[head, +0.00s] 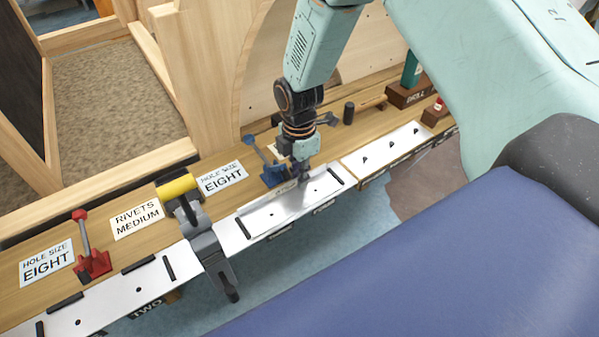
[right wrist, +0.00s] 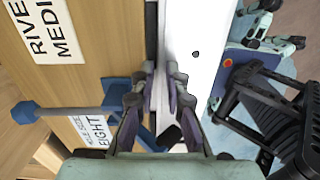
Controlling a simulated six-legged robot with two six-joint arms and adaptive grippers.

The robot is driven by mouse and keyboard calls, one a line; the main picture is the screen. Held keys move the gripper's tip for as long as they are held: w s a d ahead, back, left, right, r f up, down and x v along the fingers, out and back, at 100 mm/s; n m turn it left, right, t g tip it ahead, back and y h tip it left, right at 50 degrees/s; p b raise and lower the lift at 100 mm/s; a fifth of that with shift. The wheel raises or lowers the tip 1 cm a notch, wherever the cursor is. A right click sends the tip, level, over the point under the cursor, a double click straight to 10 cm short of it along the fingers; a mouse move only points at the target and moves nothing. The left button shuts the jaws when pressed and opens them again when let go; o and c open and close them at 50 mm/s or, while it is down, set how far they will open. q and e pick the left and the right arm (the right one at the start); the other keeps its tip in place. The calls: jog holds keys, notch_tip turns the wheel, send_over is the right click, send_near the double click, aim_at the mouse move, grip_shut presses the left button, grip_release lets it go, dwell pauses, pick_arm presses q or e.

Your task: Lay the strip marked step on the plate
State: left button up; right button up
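The strip marked step (head: 262,216) is a pale metal strip with small holes and a tan label at its back edge. It lies along the white plate (head: 228,236) at the bench's front edge; I cannot tell whether it is fully seated. My right gripper (head: 300,176) is at the strip's back edge, pointing down. In the right wrist view its two fingers (right wrist: 161,72) stand close on either side of the strip's thin edge and appear shut on it. The plate (right wrist: 212,45) shows there with a dark hole. My left gripper is not in view.
A red clamp (head: 92,262) is further left and a blue clamp (head: 272,172) is just behind my gripper. Label cards lie on the bench. Another plate with dark pegs (head: 385,150) is to the right.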

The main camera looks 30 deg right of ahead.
jog(key=o, duration=0.3)
notch_tip(320, 180, up, 12)
dwell(0.7)
dwell(0.4)
